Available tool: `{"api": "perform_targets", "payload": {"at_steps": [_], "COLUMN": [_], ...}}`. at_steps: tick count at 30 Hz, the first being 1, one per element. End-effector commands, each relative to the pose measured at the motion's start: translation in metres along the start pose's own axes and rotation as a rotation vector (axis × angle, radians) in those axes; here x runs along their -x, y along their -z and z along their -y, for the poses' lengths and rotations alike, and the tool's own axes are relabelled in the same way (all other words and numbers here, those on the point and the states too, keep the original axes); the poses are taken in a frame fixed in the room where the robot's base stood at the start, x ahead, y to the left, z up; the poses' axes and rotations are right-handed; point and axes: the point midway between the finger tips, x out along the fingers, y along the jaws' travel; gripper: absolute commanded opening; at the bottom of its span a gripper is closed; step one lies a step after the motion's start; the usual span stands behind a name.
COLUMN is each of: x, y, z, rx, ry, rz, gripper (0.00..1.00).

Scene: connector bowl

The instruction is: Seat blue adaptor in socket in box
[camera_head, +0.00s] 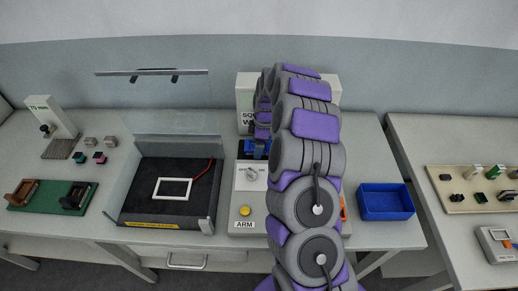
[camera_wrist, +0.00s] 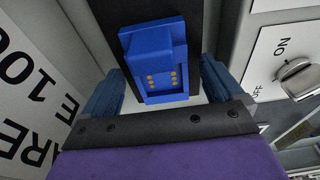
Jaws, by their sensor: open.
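The blue adaptor (camera_wrist: 158,50) shows in the wrist view, with small gold contacts on its face, against a dark upright panel. My gripper (camera_wrist: 158,90) is open, with one finger on each side of the adaptor's lower end. Whether the fingers touch it is unclear. In the head view, a blue part (camera_head: 256,149) shows at the grey station, partly hidden by my arm; I cannot separate adaptor from gripper there. The black box (camera_head: 132,216) stands to the left with its clear lid raised. A white rectangular frame (camera_head: 172,179) and a red wire lie inside; socket details are too small to tell.
The grey station (camera_head: 240,206) has a knob and a yellow button (camera_head: 245,211). A blue bin (camera_head: 386,202) stands right of my arm. A green board (camera_head: 52,197) and small blocks lie far left. The clear lid (camera_head: 150,90) rises above the box.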

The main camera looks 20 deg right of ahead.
Motion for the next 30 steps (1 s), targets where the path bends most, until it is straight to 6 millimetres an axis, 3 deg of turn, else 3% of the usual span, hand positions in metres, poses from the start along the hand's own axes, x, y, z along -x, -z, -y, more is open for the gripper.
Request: {"api": "perform_targets", "payload": {"at_steps": [6, 27, 30], "x": [-0.0005, -0.0006, -0.0005], "y": [0.0002, 0.0002, 0.0002], "z": [-0.0003, -0.0008, -0.0008], "rx": [0.0, 0.0, 0.0], "ry": [-0.002, -0.002, -0.002], "rz": [0.0, 0.0, 0.0], "gripper": [0.94, 0.27, 0.25]}}
